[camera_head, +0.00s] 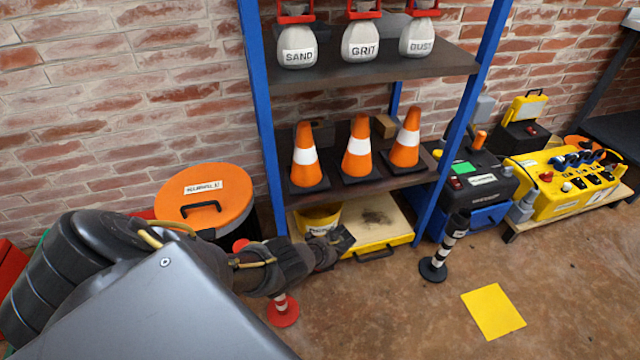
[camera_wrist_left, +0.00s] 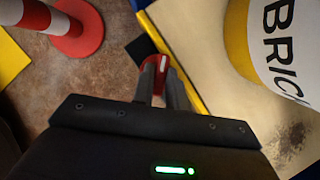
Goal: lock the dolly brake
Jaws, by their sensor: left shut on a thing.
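The dolly (camera_head: 390,236) is a low platform with a pale, stained top and a yellow edge, at the bottom of the blue shelf rack. A yellow bucket (camera_head: 318,216) stands on it; in the left wrist view a bucket (camera_wrist_left: 290,45) marked BRICK shows at the right. My left gripper (camera_head: 345,238) is low at the dolly's left front. In the left wrist view, my left gripper (camera_wrist_left: 163,90) is shut on a small red lever (camera_wrist_left: 152,66) with a white mark, beside the yellow edge. The lever's lower part is hidden by the fingers. My right gripper is out of view.
A red-and-white post (camera_wrist_left: 78,32) stands close to my left gripper. A black-and-white post (camera_head: 442,250) stands right of the dolly. An orange-lidded bin (camera_head: 204,192) is at the left. Cones (camera_head: 358,150) sit on the shelf above. Floor in front is mostly clear.

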